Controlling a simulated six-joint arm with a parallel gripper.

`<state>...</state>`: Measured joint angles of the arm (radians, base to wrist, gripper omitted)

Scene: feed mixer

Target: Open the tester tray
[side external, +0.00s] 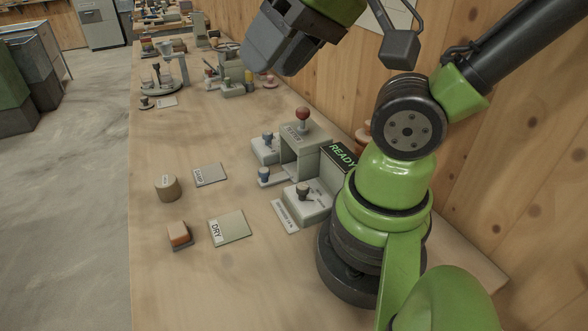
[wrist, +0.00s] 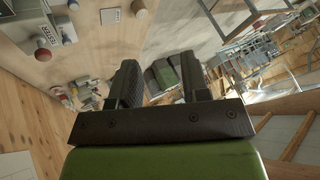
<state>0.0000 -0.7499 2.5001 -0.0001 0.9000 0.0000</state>
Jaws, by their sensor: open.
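The tester (side external: 301,150) is a grey block with an arch, a red ball knob on top and a READY display at its right. A small tray with a blue knob (side external: 263,175) sits low at the arch's front; I cannot tell how far out it is. My gripper (side external: 262,60) is high above the bench, well apart from the tester. In the wrist view its two dark fingers (wrist: 160,78) are spread with nothing between them. A labelled part with a round knob, probably the tester, shows at the upper left there (wrist: 46,32).
A DRY card (side external: 231,228), a second card (side external: 209,175), a brown round pot (side external: 168,188) and an orange-topped block (side external: 180,235) lie in front of the tester. A grey block with a dark knob (side external: 306,203) stands close beside it. A wooden wall runs behind.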

